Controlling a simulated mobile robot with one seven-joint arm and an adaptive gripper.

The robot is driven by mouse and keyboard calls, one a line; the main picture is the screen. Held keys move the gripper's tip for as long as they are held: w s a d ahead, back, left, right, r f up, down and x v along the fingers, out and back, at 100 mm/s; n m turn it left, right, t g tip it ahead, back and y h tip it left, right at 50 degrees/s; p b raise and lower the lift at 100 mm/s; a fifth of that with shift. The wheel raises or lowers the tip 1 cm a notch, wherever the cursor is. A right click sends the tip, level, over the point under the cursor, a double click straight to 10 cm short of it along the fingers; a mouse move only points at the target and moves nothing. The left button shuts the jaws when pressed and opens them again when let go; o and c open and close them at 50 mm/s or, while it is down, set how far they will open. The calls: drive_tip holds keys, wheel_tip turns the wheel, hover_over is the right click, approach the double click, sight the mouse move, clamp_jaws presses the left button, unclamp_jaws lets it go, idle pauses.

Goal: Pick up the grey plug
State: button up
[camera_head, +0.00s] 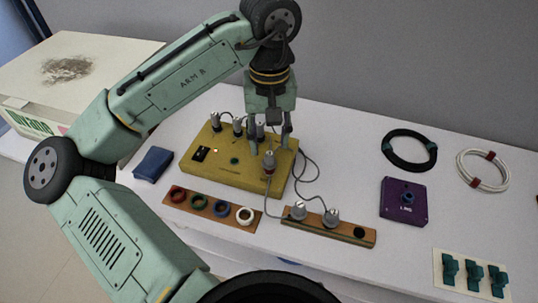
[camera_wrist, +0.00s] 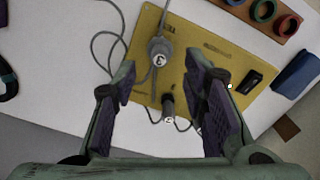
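My gripper (camera_head: 271,144) is open and points down over the yellow box (camera_head: 225,173). A grey plug (camera_head: 269,160) with a cable stands upright at the box's front right, just below and between my fingertips. In the wrist view, this plug, marked 3 (camera_wrist: 160,50), appears between the ends of my open fingers (camera_wrist: 158,68), with a gap on both sides. A darker plug (camera_wrist: 168,105) shows nearer the palm. More grey plugs stand along the box's back edge (camera_head: 238,125). Two other grey plugs (camera_head: 298,210) (camera_head: 330,216) sit in a wooden strip.
The wooden strip (camera_head: 350,232) lies in front of the box. A board with coloured rings (camera_head: 215,207) and a blue block (camera_head: 153,162) are at left. Cables (camera_head: 312,175) loop right of the box. A purple box (camera_head: 403,203) and coiled cables (camera_head: 410,150) lie farther right.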

sight(270, 153)
drive_tip(key=shift+s+f+p, duration=0.1)
drive_tip(key=shift+f+p, duration=0.45)
drive_tip(key=shift+f, duration=2.9)
drive_tip(key=shift+c, duration=0.5)
drive_tip(key=c, duration=0.8)
drive_tip(key=shift+o, duration=0.2)
drive_tip(key=shift+r, duration=0.2)
